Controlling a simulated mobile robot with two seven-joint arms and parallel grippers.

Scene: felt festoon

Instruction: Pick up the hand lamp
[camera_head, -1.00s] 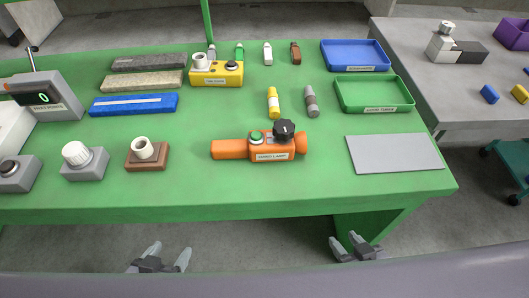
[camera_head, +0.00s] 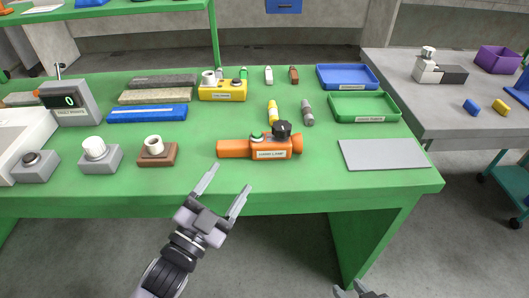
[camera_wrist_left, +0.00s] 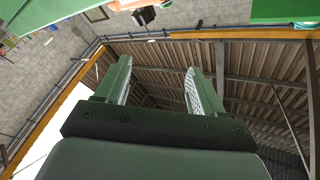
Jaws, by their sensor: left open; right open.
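The orange hand lamp (camera_head: 234,149) lies on the green table near its front edge. It has a black knob, a green button and a white label, and its flared end points right. My left gripper (camera_head: 225,188) is open and empty in front of the table edge, just below and left of the lamp. In the left wrist view the two fingers (camera_wrist_left: 158,85) stand apart with nothing between them. My right gripper (camera_head: 360,290) shows only its tips at the bottom edge of the head view.
A grey mat (camera_head: 384,154) lies right of the lamp. A brown block with a white socket (camera_head: 157,152) stands to its left. Yellow (camera_head: 272,112) and grey (camera_head: 307,113) cylinders lie behind it. Green (camera_head: 398,107) and blue (camera_head: 373,77) trays stand at the back right.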

